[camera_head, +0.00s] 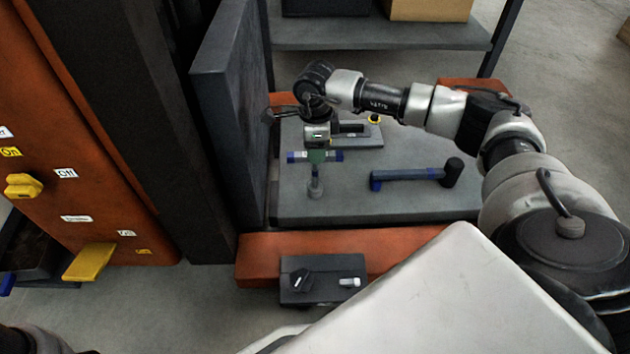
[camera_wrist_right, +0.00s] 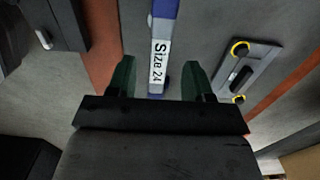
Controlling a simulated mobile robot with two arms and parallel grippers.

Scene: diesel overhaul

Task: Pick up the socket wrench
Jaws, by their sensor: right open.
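The socket wrench (camera_head: 295,157) shows in the head view as a blue and grey bar lying crosswise at the left of the grey tabletop. In the right wrist view the gripper (camera_wrist_right: 155,82) is open, with one green finger on each side of the handle and gaps between. I cannot tell how far above it the fingertips are. My left gripper is not seen.
A blue-handled tool with a black head (camera_head: 452,172) lies to the right. A grey plate with yellow-ringed parts (camera_head: 370,142) lies behind the gripper. A tall dark panel (camera_head: 230,110) stands close left. A dark box (camera_head: 322,290) sits at the front orange beam (camera_head: 390,245).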

